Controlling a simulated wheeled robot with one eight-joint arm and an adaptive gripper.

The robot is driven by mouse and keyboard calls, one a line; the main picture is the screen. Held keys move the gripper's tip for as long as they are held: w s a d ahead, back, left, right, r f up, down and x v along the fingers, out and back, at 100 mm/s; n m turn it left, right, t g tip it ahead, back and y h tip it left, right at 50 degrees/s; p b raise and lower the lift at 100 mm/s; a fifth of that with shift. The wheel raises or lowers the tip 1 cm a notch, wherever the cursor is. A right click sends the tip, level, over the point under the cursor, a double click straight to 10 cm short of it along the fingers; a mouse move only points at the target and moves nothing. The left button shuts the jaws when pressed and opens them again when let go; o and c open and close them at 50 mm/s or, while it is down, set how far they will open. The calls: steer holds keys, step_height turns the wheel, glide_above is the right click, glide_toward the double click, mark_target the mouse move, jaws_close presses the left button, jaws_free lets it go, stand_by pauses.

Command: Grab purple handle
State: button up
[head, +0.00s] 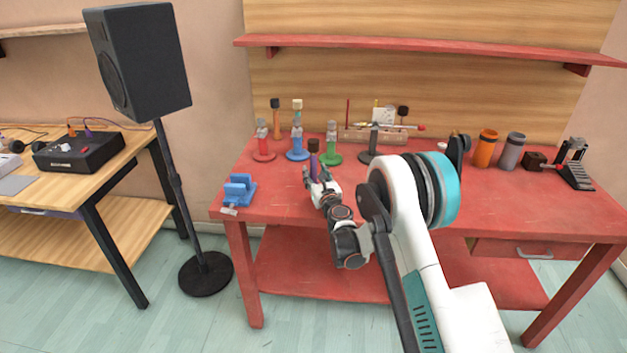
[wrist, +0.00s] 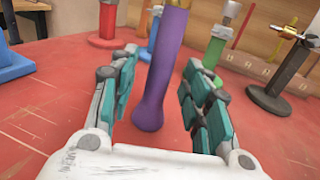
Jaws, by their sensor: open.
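The purple handle (wrist: 165,68) stands upright on the red table in the wrist view, its foot flared and its top cut off by the frame. It lies between the two teal-padded fingers of my gripper (wrist: 164,92), with a gap visible on each side. In the head view the purple handle (head: 313,150) shows just beyond my gripper (head: 312,176), its lower part hidden. My gripper is open and low over the table.
Red, blue and green stands (head: 263,142) (head: 297,146) (head: 331,145) and a dark stand (head: 374,150) are behind the handle. A blue vise (head: 238,190) is at the table's left edge. Orange and grey cups (head: 485,148) (head: 511,151) stand right. The red tabletop (head: 500,205) is clear at front right.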

steer(key=shift+x, duration=1.2)
jaws_close()
steer(key=shift+r, duration=0.15)
